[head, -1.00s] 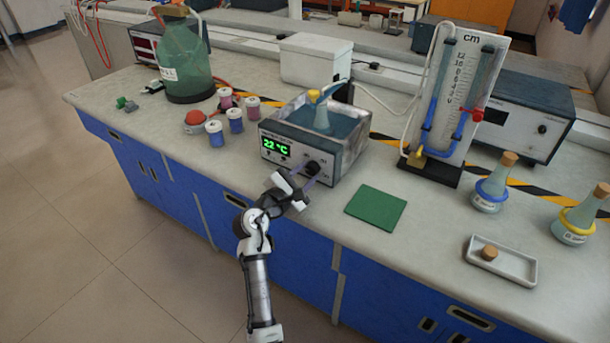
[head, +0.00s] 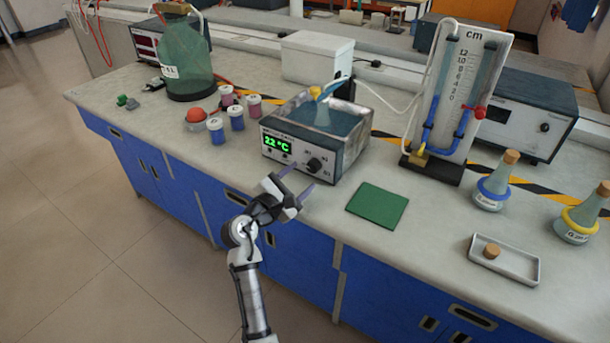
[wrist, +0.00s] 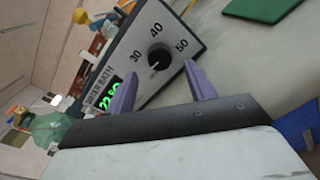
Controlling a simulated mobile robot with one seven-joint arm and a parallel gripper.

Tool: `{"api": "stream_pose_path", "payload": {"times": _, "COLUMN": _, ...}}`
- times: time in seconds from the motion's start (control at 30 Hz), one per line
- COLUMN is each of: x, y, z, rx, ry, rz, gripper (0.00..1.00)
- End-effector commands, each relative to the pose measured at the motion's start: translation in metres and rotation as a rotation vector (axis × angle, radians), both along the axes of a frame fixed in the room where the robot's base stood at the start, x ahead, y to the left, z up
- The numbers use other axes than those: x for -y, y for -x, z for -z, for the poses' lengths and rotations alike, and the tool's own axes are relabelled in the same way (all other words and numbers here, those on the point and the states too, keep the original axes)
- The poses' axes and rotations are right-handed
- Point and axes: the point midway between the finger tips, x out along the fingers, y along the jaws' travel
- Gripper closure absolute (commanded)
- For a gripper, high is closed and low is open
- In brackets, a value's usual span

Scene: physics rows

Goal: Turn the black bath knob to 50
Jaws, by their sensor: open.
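The black knob (head: 315,164) is on the front panel of the water bath (head: 345,153), at the panel's right. In the wrist view the knob (wrist: 159,57) sits among the printed numbers 30, 40 and 50. A small pale mark shows at its lower left, on the side away from 50. The green display (head: 278,143) reads 22 °C. My gripper (head: 296,180) is open and empty, in front of the panel and a little left of the knob in the head view. In the wrist view its purple fingers (wrist: 160,72) are apart from the knob, which appears between and beyond them.
A green mat (head: 377,206) lies right of the bath. Several small jars (head: 236,119) and a red-domed item (head: 195,115) stand to its left. A manometer board (head: 460,90) stands behind the mat. The bench's front edge is below my gripper.

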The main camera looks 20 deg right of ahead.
Motion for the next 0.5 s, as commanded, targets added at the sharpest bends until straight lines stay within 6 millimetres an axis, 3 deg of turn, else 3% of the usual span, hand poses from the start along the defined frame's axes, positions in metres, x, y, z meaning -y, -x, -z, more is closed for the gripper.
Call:
{"api": "stream_pose_path", "payload": {"times": 0.3, "x": -0.06, "y": 0.041, "z": -0.001, "rx": 0.0, "ry": 0.0, "rz": -0.004, "gripper": 0.46}}
{"api": "stream_pose_path", "payload": {"times": 0.5, "x": -0.08, "y": 0.055, "z": -0.003, "rx": 0.0, "ry": 0.0, "rz": -0.001, "gripper": 0.46}}
